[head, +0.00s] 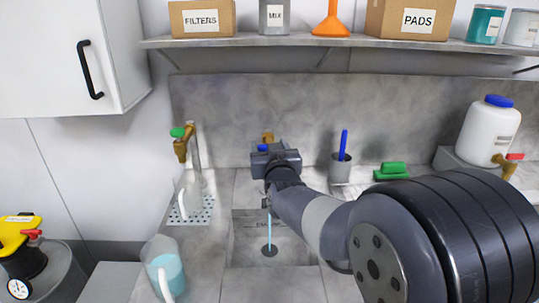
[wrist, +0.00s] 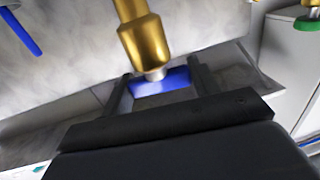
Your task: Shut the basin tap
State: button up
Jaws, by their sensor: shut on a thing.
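The basin tap (head: 267,137) is brass and stands at the back of the grey counter, mostly hidden behind my gripper in the head view. Its brass body (wrist: 142,38) shows large in the wrist view. The tap's blue handle (wrist: 165,82) lies between my two fingers. My gripper (wrist: 161,80) is shut on this handle; a sliver of blue also shows in the head view (head: 262,148). A thin stream of water (head: 269,225) falls into the sunken basin (head: 242,252), onto the dark round drain (head: 269,250).
A green-handled tap (head: 183,145) stands left, with a clear jug (head: 187,198) below it. A jug of blue liquid (head: 165,270) is at front left. A cup (head: 340,170), green brush (head: 391,171) and white container (head: 490,130) stand right. A shelf (head: 330,41) runs above.

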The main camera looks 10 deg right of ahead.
jog(key=shift+r+m+h, duration=0.2)
jog(key=shift+m+h, duration=0.1)
jog(key=shift+h, duration=0.1)
jog(key=shift+r+m+h+p, duration=0.15)
jog(key=shift+m+h+p, duration=0.25)
jog(key=shift+p, duration=0.35)
jog(key=shift+h, duration=0.3)
jog(key=shift+p, duration=0.35)
jog(key=shift+f, duration=0.2)
jog(key=o, duration=1)
jog(key=shift+f, duration=0.1)
jog(key=shift+s, duration=0.1)
